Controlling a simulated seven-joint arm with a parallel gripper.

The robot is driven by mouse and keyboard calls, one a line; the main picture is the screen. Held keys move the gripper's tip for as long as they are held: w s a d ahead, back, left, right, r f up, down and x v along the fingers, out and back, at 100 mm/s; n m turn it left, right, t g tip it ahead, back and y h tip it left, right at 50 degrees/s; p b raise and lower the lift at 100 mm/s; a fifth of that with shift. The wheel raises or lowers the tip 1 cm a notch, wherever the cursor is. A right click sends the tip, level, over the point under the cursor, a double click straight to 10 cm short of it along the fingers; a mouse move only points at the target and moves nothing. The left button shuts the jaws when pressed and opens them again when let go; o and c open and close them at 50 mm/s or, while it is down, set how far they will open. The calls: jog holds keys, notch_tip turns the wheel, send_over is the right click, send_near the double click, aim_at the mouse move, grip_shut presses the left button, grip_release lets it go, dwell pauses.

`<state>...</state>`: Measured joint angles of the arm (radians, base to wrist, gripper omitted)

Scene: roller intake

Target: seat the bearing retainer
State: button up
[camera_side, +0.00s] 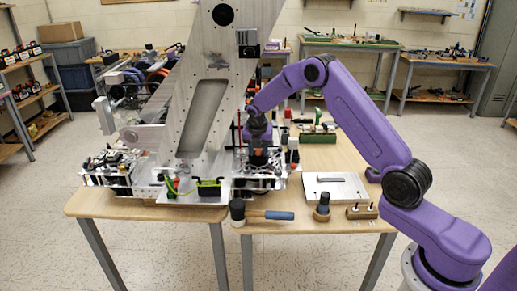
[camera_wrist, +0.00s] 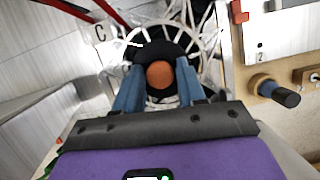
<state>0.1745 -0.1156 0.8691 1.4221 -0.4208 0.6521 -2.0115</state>
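In the wrist view my gripper (camera_wrist: 160,66) points down with its two blue fingers spread apart. A round black part (camera_wrist: 158,47), perhaps the bearing retainer, lies at and between the fingertips. A brown round knob or shaft end (camera_wrist: 160,75) shows in its middle. The frames do not show clearly whether the fingers press on the black part. A pale ring with spokes surrounds it below. In the side view my gripper (camera_side: 257,138) is over the right side of the metal roller intake (camera_side: 205,110), above a dark cylindrical part (camera_side: 258,157). The fingertips are hard to make out there.
A mallet (camera_side: 262,213) lies at the table's front edge. Right of it are a dark-handled tool on a wooden base (camera_side: 322,207), a wooden block with pins (camera_side: 362,211) and a metal plate (camera_side: 336,188). The tall intake plate stands close left of my gripper.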

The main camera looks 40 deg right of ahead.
jog(key=shift+r, duration=0.1)
jog(key=shift+r, duration=1.45)
jog(key=o, duration=0.6)
jog(key=shift+c, duration=0.2)
